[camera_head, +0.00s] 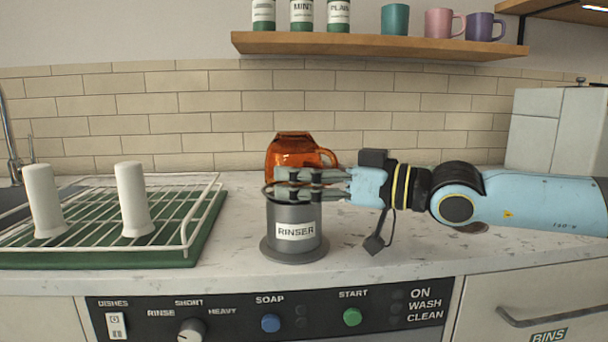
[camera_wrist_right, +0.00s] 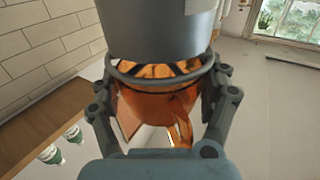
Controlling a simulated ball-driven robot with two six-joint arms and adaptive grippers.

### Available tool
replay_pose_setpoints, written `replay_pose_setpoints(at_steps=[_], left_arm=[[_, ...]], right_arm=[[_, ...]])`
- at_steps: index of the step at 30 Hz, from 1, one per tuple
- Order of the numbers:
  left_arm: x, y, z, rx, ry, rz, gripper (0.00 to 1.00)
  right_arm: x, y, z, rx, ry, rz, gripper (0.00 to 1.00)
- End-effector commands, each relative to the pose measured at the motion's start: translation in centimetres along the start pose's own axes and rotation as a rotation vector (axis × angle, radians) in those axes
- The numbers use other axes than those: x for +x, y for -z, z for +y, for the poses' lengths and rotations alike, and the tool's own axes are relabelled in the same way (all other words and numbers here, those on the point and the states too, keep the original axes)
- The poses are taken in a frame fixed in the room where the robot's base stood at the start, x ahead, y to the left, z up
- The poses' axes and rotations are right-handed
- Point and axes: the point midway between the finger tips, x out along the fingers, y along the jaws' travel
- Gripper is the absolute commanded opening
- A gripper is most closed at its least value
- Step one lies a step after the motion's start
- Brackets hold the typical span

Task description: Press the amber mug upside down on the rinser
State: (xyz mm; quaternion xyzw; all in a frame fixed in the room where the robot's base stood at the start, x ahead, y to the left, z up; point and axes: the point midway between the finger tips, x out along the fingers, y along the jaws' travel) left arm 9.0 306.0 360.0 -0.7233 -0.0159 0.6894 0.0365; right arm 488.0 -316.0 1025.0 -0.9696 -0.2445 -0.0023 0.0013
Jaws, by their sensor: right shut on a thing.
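The amber mug (camera_head: 293,148) is see-through orange and upside down, base up, over the grey rinser (camera_head: 292,246). Its handle points right in the head view. My right gripper (camera_head: 288,184) comes in from the right, shut on the mug low down, at the height of the rinser's top. In the right wrist view, which is turned over, the fingers (camera_wrist_right: 160,100) lie on both sides of the mug (camera_wrist_right: 155,108), against the rinser (camera_wrist_right: 158,28). The fingers partly hide the mug's rim, so I cannot tell whether it presses down. My left gripper is not in view.
A green dish tray with a white rack (camera_head: 188,228) and two white posts stands left. A shelf (camera_head: 375,45) above holds several canisters and mugs. A pale box (camera_head: 535,125) stands at the back right. A control panel (camera_head: 250,322) fronts the counter.

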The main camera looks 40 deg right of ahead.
Motion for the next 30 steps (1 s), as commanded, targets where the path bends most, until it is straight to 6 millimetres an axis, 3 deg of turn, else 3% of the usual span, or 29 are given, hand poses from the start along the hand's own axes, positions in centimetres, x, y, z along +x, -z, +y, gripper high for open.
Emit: replay_pose_setpoints(at_steps=[30], left_arm=[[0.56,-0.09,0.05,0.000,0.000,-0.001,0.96]], right_arm=[[-0.02,-0.76,0.01,0.000,0.000,-0.001,0.43]])
